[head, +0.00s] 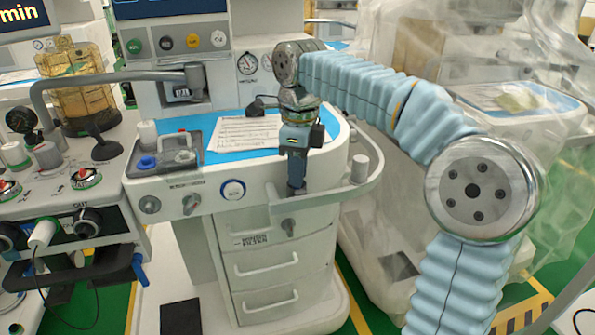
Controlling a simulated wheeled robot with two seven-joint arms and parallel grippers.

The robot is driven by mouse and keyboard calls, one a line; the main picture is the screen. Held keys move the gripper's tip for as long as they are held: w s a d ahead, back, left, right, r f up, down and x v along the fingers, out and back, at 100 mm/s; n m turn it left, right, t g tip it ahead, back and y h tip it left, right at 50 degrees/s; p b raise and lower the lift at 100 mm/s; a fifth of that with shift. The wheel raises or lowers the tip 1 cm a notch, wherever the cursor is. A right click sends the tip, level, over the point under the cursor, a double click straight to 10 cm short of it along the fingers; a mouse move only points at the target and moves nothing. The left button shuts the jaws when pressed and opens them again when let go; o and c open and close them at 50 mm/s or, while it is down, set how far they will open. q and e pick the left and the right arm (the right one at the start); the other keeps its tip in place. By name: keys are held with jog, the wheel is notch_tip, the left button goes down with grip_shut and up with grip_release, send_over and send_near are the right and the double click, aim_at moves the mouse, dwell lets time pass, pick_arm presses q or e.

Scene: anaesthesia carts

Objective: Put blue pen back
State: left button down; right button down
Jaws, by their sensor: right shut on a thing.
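My right gripper (296,186) points down at the front right of the middle cart, in front of its blue worktop (325,135) and by the white front rail (335,199). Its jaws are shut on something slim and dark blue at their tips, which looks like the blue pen. It is small and hard to tell from the fingers. Whether it touches the cart edge I cannot tell. My left gripper is not in view.
A written sheet (243,133) lies on the worktop. A tray (165,158) with small fittings is at its left. White drawers (266,262) are below. Another cart with knobs (85,178) stands at left. Clear plastic sheeting (395,60) covers equipment at right.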

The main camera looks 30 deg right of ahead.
jog(key=shift+f, duration=0.2)
jog(key=c, duration=1.4)
grip_release()
jog(key=shift+r, duration=0.15)
jog(key=shift+r, duration=0.3)
notch_tip(320, 180, up, 10)
jog(key=shift+f+p, duration=0.1)
jog(key=shift+p, duration=0.65)
jog(key=shift+s+r, duration=0.1)
jog(key=shift+r, duration=0.7)
